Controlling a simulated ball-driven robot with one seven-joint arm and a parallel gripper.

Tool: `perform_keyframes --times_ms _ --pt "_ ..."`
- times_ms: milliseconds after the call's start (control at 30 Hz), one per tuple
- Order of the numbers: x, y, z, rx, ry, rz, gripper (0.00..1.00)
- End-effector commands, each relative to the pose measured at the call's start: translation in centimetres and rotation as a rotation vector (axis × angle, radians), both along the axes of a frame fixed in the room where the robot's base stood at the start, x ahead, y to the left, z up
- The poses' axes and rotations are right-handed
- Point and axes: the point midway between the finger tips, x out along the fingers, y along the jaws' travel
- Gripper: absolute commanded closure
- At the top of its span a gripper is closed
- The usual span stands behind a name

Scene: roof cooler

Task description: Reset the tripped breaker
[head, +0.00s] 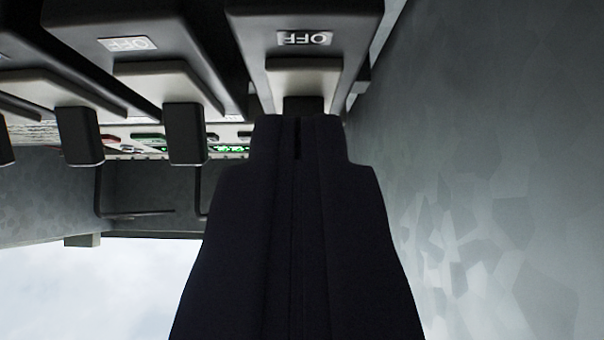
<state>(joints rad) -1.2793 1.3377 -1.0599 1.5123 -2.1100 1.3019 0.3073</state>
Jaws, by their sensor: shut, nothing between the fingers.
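A row of black breakers hangs across the top of the head view, shown upside down. The rightmost breaker (350,28) has an OFF label and a pale plate around its switch. Its dark toggle (303,103) is mostly hidden behind my gripper (298,125). My gripper is shut and empty, its tips at or just in front of that toggle; I cannot tell if they touch. The breaker to its left (150,20) also shows OFF, with its black toggle (184,134) sticking out. Another toggle (79,136) is further left. I cannot tell which breaker is tripped.
A grey galvanised wall (500,170) stands close on the right. Behind the toggles is a strip with green lit marks (231,149). Dark bent rods (140,213) and a grey panel (40,195) are at the left. Open sky shows at the lower left.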

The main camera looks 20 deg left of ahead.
Motion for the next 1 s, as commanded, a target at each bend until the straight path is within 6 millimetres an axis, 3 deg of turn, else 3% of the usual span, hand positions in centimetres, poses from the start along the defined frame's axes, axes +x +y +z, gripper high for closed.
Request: perform_keyframes --times_ms 100,300,767,1000 --pt "0.6 0.2 2.0 0.002 -0.001 0.000 1.00" --pt "0.6 0.1 4.1 0.001 0.000 -0.001 1.00" --pt "0.6 0.1 4.7 0.000 0.002 0.000 1.00" --pt "0.7 0.2 6.4 -0.019 0.091 0.000 1.00"
